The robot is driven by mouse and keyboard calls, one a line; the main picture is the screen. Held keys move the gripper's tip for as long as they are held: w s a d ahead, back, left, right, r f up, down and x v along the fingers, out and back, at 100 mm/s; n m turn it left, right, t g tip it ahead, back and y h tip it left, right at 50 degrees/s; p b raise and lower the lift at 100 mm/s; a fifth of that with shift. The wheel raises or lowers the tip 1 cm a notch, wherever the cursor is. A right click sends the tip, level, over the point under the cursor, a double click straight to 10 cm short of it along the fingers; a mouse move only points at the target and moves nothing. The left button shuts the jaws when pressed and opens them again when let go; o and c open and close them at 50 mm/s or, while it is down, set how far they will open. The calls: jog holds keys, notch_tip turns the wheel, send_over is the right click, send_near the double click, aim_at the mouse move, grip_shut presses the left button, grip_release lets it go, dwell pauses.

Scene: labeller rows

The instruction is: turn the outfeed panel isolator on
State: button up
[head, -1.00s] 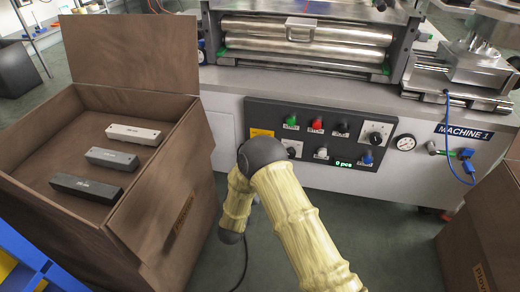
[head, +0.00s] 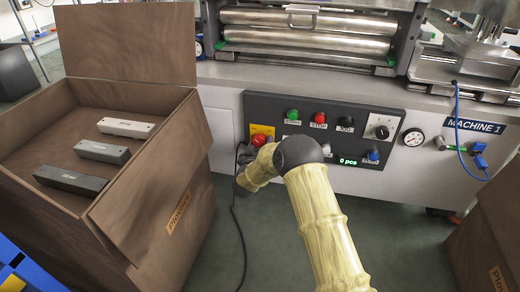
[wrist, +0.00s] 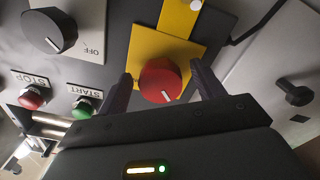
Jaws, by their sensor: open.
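A red rotary knob (wrist: 160,80) on a yellow plate (wrist: 150,46) sits between my fingers in the wrist view. A white mark on it points toward my gripper's body. The knob also shows in the head view (head: 258,140), at the left end of the dark control panel (head: 292,108) on the machine front. My gripper (wrist: 161,72) is open, with one finger on each side of the knob; I cannot tell whether they touch it. In the head view my gripper is mostly hidden behind my arm. No label naming the isolator is readable.
A black knob marked OFF (wrist: 48,32), a red STOP button (wrist: 33,97) and a green START button (wrist: 84,108) are close by. A dark handle (wrist: 293,92) is on the grey surface to the right. An open brown box (head: 150,225) stands left of the arm.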

jog(key=shift+w, duration=0.2)
jog(key=c, duration=1)
